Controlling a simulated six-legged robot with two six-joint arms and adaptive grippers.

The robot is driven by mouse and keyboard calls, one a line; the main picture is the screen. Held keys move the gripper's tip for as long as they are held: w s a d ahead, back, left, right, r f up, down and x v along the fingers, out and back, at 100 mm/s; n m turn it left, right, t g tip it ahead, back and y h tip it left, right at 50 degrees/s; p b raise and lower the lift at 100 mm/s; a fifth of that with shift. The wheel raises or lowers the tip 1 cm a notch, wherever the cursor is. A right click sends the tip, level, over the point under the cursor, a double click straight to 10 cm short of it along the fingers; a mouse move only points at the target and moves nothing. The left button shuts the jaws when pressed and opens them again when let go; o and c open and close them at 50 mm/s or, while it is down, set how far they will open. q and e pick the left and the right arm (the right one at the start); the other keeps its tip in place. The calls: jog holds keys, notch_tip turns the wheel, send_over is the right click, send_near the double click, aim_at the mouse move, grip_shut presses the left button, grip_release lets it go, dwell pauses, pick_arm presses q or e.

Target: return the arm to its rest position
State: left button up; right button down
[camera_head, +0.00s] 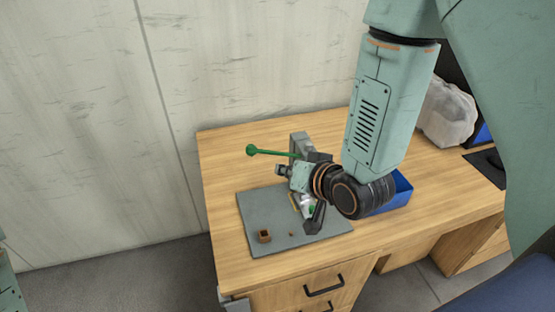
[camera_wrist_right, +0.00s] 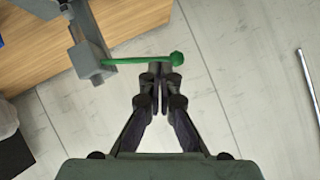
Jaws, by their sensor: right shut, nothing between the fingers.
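My right gripper (camera_head: 283,170) reaches left above the grey plate on the wooden desk. Its fingers (camera_wrist_right: 160,76) are together and empty in the right wrist view. A green lever (camera_head: 272,152) with a ball end sticks out to the left from the grey jack post (camera_head: 299,139). In the right wrist view the lever (camera_wrist_right: 140,60) crosses just beyond my fingertips; I cannot tell whether they touch. The grey post (camera_wrist_right: 88,62) is left of them there. My right wrist hides part of the jack in the head view. My left gripper is not in view.
The grey plate (camera_head: 258,211) carries a small brown open box (camera_head: 264,236) and a tiny brown piece (camera_head: 291,234). A blue bin (camera_head: 401,189) is partly behind my right arm. A clear bag (camera_head: 447,112) lies farther right. The wall stands behind the desk (camera_head: 230,142).

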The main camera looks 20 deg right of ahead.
jog(key=s+d+f+n+g+h+b, duration=0.1)
jog(key=s+f+g+b, duration=0.4)
jog(key=s+f, duration=1)
jog(key=s+d+f+n+g+h+b, duration=0.1)
jog(key=s+f+g+b, duration=0.5)
jog(key=s+f, duration=1)
notch_tip(320, 180, down, 3)
jog(key=shift+s+d+r+n+h+b, duration=0.15)
jog(key=shift+d+n+h+b, duration=0.2)
jog(key=shift+d+b, duration=0.6)
